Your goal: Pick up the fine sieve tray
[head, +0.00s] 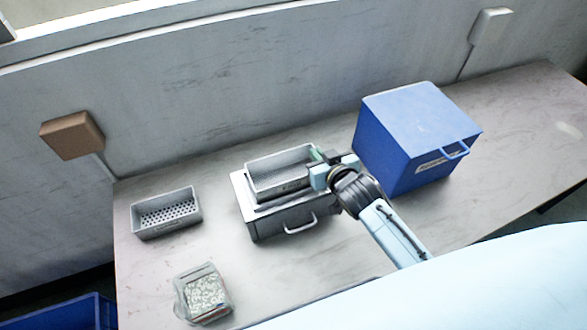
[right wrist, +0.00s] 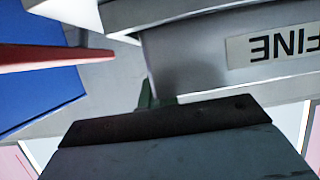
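The fine sieve tray (head: 278,175) is a grey rectangular tray with a perforated floor. It sits on, or just above, a grey box with a front handle (head: 285,213). In the right wrist view its wall (right wrist: 200,65) is close up, with a label (right wrist: 275,45) reading FINE upside down. My right gripper (head: 317,163) is at the tray's right end, its green fingertips against the end wall. A green finger (right wrist: 147,95) also shows beside the tray wall in the right wrist view. Whether the fingers are closed on the wall is hidden. My left gripper is not in view.
A second grey perforated tray (head: 166,212) lies at the left of the table. A clear container of speckled granules (head: 204,294) is at the front left. A blue box with a handle (head: 417,135) stands just right of my right gripper. The table's right end is free.

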